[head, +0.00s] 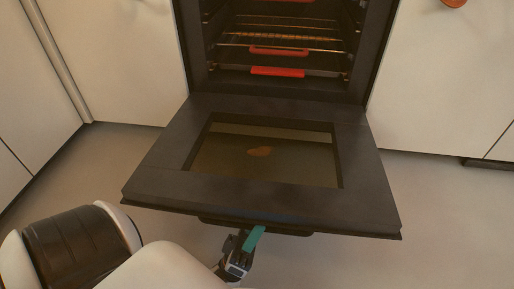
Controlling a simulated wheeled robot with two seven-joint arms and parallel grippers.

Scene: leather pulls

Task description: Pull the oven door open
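The oven (275,50) stands open in the head view, its lit inside showing racks. Its dark oven door (160,175) is swung down, close to flat, with a glass window in the middle. A dark handle (290,229) runs under the door's front edge. My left gripper (252,238) is at the handle, just left of its middle, with a teal finger showing against it. The other finger is hidden, so I cannot tell whether the gripper closes around the handle. My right gripper is not in view.
Inside the oven are wire racks (280,40) with red strips (278,71) on their fronts. White cabinets (440,80) flank the oven on both sides. A leather pull (453,3) shows at the top right. The grey floor (440,225) is clear to the right of the door.

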